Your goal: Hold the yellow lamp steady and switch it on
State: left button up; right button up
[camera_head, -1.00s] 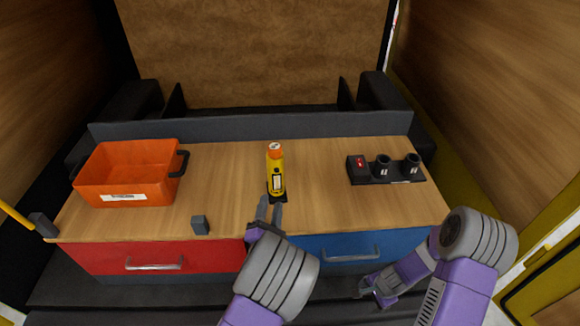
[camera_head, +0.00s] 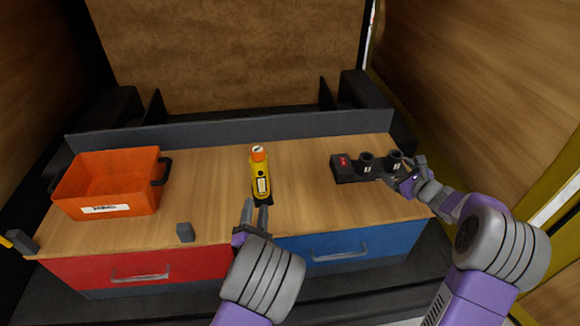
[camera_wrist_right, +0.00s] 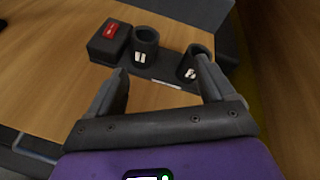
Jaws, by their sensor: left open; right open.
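The yellow lamp (camera_head: 260,178) stands upright on the wooden worktop near its middle, with an orange top and a dark base. My left gripper (camera_head: 254,214) is open at the front of the lamp's base, its fingers pointing at it; I cannot tell whether they touch it. My right gripper (camera_head: 404,175) is open at the right end of the black holder block. In the right wrist view its two fingers (camera_wrist_right: 160,85) are spread and empty, the right one overlapping the right-hand cup (camera_wrist_right: 192,62).
The black holder has a box with a red switch (camera_head: 343,168) and two cups, the left one marked II (camera_wrist_right: 145,45). An orange bin (camera_head: 110,185) stands at left. A small grey block (camera_head: 185,232) lies near the front edge. Worktop between lamp and holder is clear.

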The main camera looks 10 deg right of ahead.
jog(key=w+a+n+y, duration=0.1)
jog(key=w+a+y, duration=0.2)
jog(key=a, duration=0.7)
jog(key=w+a+n+y, duration=0.15)
jog(key=a+y, duration=0.25)
jog(key=a, duration=0.6)
jog(key=n+g+y, duration=0.1)
jog(key=g+y, duration=0.1)
jog(key=y, duration=0.3)
send_near(254, 158)
jog(key=w, duration=0.1)
jog(key=w+a+f, duration=0.1)
jog(key=w, duration=0.1)
jog(key=w+a+f, duration=0.1)
jog(key=shift+w+f, duration=0.2)
jog(key=shift+w, duration=0.15)
jog(key=x, duration=0.7)
jog(key=shift+a, duration=0.3)
jog(key=c, duration=1.4)
jog(key=o, duration=1.5)
